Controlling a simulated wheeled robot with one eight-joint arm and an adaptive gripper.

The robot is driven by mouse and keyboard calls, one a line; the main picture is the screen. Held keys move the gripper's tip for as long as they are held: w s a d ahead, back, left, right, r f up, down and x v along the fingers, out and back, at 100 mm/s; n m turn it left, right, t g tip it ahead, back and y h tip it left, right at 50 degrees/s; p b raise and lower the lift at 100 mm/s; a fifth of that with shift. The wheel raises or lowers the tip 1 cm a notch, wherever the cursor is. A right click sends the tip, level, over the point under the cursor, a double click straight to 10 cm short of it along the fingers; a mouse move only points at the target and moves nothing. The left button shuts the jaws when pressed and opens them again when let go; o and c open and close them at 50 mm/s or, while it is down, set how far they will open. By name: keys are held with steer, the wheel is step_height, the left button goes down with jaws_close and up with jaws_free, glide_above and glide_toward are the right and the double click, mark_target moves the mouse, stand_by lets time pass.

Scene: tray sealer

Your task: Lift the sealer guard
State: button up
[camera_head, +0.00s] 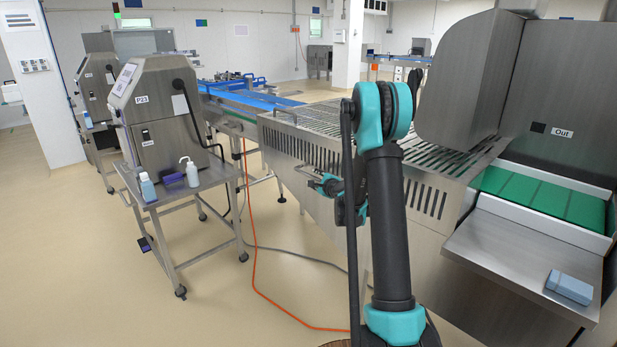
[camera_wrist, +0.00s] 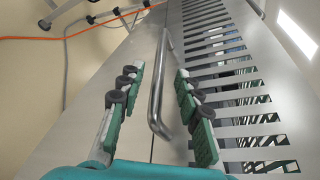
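The sealer guard appears to be the slotted steel side panel (camera_head: 425,195) of the machine in the middle of the head view; it looks lowered. In the wrist view, its slotted face (camera_wrist: 215,60) fills the right side, and a bar handle (camera_wrist: 158,85) stands on the plain steel beside the slots. My gripper (camera_wrist: 159,72) is open, with one green-padded finger on each side of the handle. Gaps show on both sides, so it does not grip the bar. In the head view my gripper (camera_head: 325,185) is beside the panel, partly hidden by my arm.
A steel stand with a control cabinet (camera_head: 160,120) and bottles is at the left. An orange cable (camera_head: 262,285) and a grey cable lie on the floor. At the right are a green outfeed belt (camera_head: 540,197) and a steel shelf (camera_head: 510,262) with a blue-grey box (camera_head: 569,287).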

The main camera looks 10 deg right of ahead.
mark_target(311, 176)
steer(key=x, duration=0.6)
jaws_close()
stand_by(0.4)
